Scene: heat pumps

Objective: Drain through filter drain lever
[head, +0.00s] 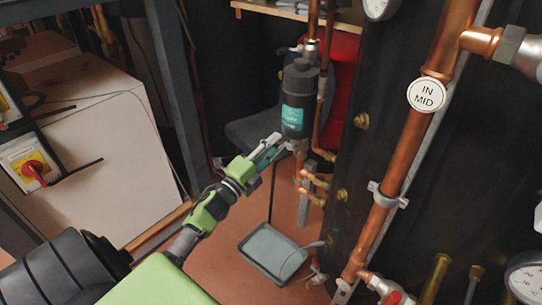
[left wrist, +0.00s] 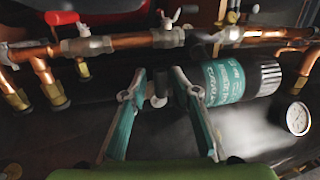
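The filter (head: 298,85) is an upright black canister with a teal label, fixed in copper pipework; it also shows lying sideways in the left wrist view (left wrist: 232,82). My left gripper (head: 277,148) reaches in from the left to the filter's lower end. In the left wrist view its two teal fingers (left wrist: 158,82) stand apart. A small grey and dark fitting (left wrist: 158,98), possibly the drain lever, shows between the fingertips; I cannot tell whether they touch it. The lever is not clear in the head view. My right gripper is not in view.
A grey tray (head: 272,254) lies on the floor below the filter. Copper pipes (head: 395,170) and a dark panel stand close on the right. A white cabinet (head: 85,150) and a dark frame post (head: 176,85) stand on the left. A gauge (left wrist: 297,118) shows at right.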

